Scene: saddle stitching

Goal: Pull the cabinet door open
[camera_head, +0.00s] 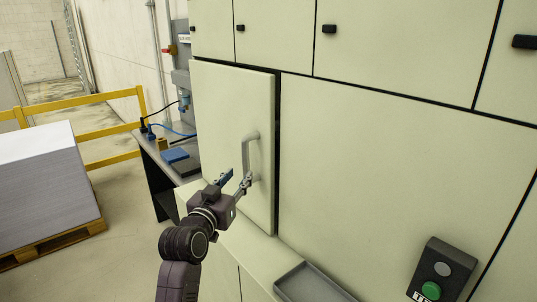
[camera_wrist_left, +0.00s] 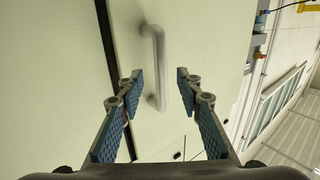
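The pale green cabinet door (camera_head: 225,115) has a light grey vertical bar handle (camera_head: 246,155) near its right edge. A dark gap runs along that edge, and the door seems to stand slightly proud of the panel beside it. My left gripper (camera_head: 238,178) is open at the lower part of the handle. In the left wrist view, the handle (camera_wrist_left: 159,65) lies in line with the space between the blue-padded fingers (camera_wrist_left: 158,80), with neither finger visibly closed on it. I cannot tell how deep it sits between them. My right gripper is not in view.
A grey tray (camera_head: 312,284) lies on the ledge below the cabinet. A black button box (camera_head: 440,270) with a green button is at the lower right. A workbench (camera_head: 152,150), a yellow rail (camera_head: 105,132) and a paper stack on a pallet (camera_head: 48,185) stand to the left.

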